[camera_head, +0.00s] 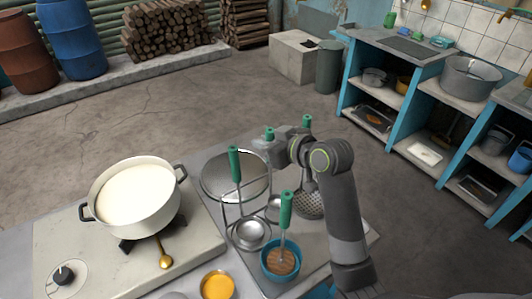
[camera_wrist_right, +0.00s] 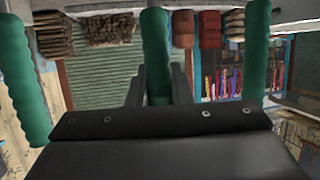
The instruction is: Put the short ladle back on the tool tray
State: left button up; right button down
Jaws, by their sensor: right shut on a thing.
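My right gripper (camera_head: 271,150) is shut on an upright green handle (camera_head: 270,133), which also shows between the fingers in the right wrist view (camera_wrist_right: 156,50). A small ladle bowl (camera_head: 275,207) shows below it and appears to belong to this short ladle, though the arm hides part of the shaft. The bowl hangs over or rests on the grey tool tray (camera_head: 325,250); contact is unclear. A larger ladle (camera_head: 250,233) and a skimmer (camera_head: 309,204) are on either side, with green handles (camera_head: 234,164) upright. My left gripper is not in view.
A blue bowl (camera_head: 268,270) with a green-handled brush (camera_head: 286,210) is at the front. A pot of milk (camera_head: 138,220) stands on the stove at left. An orange-filled bowl (camera_head: 217,286) is at the front edge.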

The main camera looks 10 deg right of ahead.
jog(key=shift+f, duration=2.1)
jog(key=c, duration=1.3)
grip_release()
jog(key=v, duration=1.2)
jog(key=shift+b, duration=0.3)
